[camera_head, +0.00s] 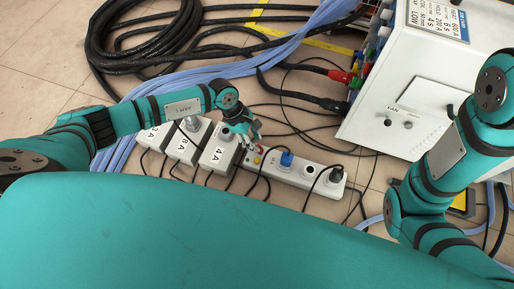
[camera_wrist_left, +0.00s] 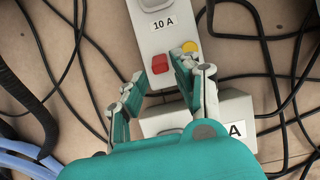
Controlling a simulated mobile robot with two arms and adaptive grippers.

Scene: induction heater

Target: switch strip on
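The power strip (camera_head: 298,175) lies on the floor in the head view, with a blue plug (camera_head: 286,159) and a dark plug (camera_head: 336,175) in it. In the left wrist view the strip (camera_wrist_left: 171,42) shows its "10 A" label, a red switch (camera_wrist_left: 160,64) and a round yellow button (camera_wrist_left: 190,46). My left gripper (camera_head: 252,143) is over the strip's left end. In the wrist view its fingers are apart and empty, one on each side of the red switch. I cannot tell whether they touch the strip or which way the switch is set. My right gripper is out of view.
Several adapter boxes (camera_head: 218,150) stand left of the strip, one labelled "4 A". Thin black cables cross the floor around the strip. A white cabinet (camera_head: 370,122) stands at the right. Coiled black hose (camera_head: 100,50) and blue hoses (camera_head: 215,70) lie behind.

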